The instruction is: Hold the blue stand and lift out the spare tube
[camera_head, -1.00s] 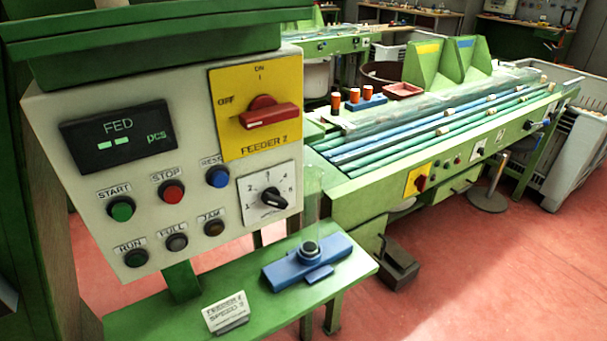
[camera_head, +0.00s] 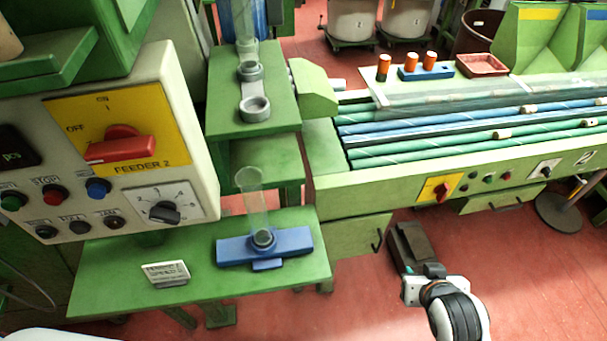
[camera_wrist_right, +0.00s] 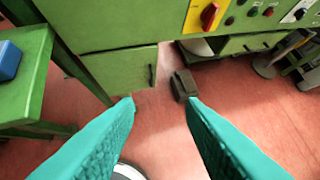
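The blue stand (camera_head: 292,243) sits on a green shelf below the feeder panel in the head view. The clear spare tube (camera_head: 252,196) stands in its dark ring, leaning slightly left in the picture. In the right wrist view, only one end of the blue stand (camera_wrist_right: 8,60) shows at the left edge. My right gripper (camera_head: 420,284) is to the right of the shelf, over the red floor, apart from stand and tube. Its teal fingers (camera_wrist_right: 160,100) are spread with nothing between them. My left gripper is not in view.
A small sign (camera_head: 166,273) stands on the green shelf (camera_head: 120,262) left of the stand. The feeder panel (camera_head: 190,150) rises behind. Another clear tube and grey rings (camera_head: 255,107) are on a green table behind. A conveyor bench (camera_head: 325,180) stands at right.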

